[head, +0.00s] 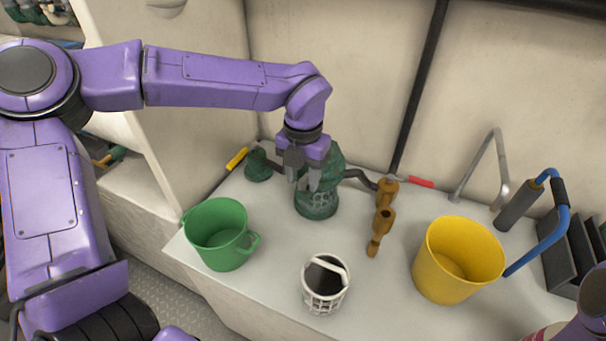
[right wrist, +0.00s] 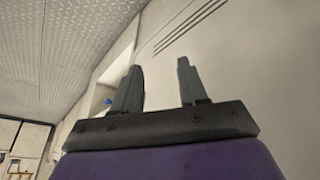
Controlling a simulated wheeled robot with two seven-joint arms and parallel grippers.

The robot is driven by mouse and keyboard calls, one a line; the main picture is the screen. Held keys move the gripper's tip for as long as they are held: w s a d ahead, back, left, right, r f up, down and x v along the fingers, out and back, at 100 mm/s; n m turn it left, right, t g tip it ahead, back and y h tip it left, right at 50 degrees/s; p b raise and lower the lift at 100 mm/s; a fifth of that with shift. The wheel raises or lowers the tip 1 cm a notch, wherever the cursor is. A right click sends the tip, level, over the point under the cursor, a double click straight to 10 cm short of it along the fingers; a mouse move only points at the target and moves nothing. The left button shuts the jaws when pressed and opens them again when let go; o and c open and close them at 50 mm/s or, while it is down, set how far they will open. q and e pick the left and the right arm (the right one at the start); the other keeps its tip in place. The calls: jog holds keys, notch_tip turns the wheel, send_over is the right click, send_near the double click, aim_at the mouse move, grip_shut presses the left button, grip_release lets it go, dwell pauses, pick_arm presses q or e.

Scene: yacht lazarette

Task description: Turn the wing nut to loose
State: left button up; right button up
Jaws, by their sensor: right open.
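A green sea strainer (head: 318,205) stands at the back of the white counter in the head view, with pipes to either side. I cannot make out the wing nut; my left gripper covers much of the strainer's upper part. My left gripper (head: 303,176) points down in front of the strainer's top, its two grey fingers apart. I cannot tell whether it touches the strainer. My right gripper (right wrist: 158,88) shows in the right wrist view, open and empty, with pale wall and ceiling beyond.
A brass fitting (head: 381,228) lies right of the strainer. A red-handled valve (head: 420,182) is behind it, a yellow handle (head: 237,159) at left.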

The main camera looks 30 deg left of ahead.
aim_at(303, 178)
pick_arm(q)
grip_shut()
jog(key=m+p, duration=0.1)
jog(key=p, duration=0.2)
jog(key=shift+r, duration=0.35)
jog(key=shift+f+m, duration=0.2)
jog(key=shift+m, duration=0.1)
jog(key=shift+f, duration=0.1)
jog(key=shift+o, duration=1.2)
grip_release()
notch_tip(303, 178, up, 11)
jog(key=shift+f, duration=0.2)
